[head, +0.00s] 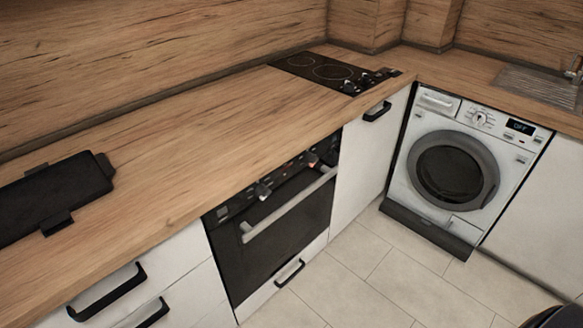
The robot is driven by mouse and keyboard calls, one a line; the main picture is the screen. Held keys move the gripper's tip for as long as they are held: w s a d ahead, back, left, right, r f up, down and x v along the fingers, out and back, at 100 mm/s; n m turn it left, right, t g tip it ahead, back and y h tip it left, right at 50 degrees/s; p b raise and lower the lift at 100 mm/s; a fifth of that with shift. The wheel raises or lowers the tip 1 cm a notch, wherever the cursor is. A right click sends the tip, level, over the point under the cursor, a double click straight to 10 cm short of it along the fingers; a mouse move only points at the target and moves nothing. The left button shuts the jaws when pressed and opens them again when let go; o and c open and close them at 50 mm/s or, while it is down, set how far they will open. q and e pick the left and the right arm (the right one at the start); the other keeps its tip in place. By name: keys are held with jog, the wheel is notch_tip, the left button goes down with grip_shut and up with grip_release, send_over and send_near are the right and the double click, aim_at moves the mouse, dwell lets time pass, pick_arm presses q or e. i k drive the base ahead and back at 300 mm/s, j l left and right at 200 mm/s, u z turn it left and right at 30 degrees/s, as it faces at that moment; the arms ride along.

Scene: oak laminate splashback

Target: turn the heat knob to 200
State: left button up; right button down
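The built-in oven (285,225) is below the worktop, with a dark door and a long light handle (290,205). Its dark control strip runs along the top. A second knob (312,160) with an orange-red spot is toward the right. The markings are too small to read, so I cannot tell which knob sets the heat or where it points. Neither of my grippers is in view.
The wooden worktop (190,140) is mostly clear. A flat black object (60,195) lies at its left end. A black hob (330,72) with knobs is at the back. A washing machine (455,170) showing "OFF" stands at right. Tiled floor (350,275) is free in front.

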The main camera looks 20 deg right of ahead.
aim_at(310, 159)
jog(key=l+u, duration=0.25)
jog(key=l, duration=0.95)
jog(key=l+u, duration=0.25)
jog(key=l, duration=0.95)
jog(key=k, duration=0.05)
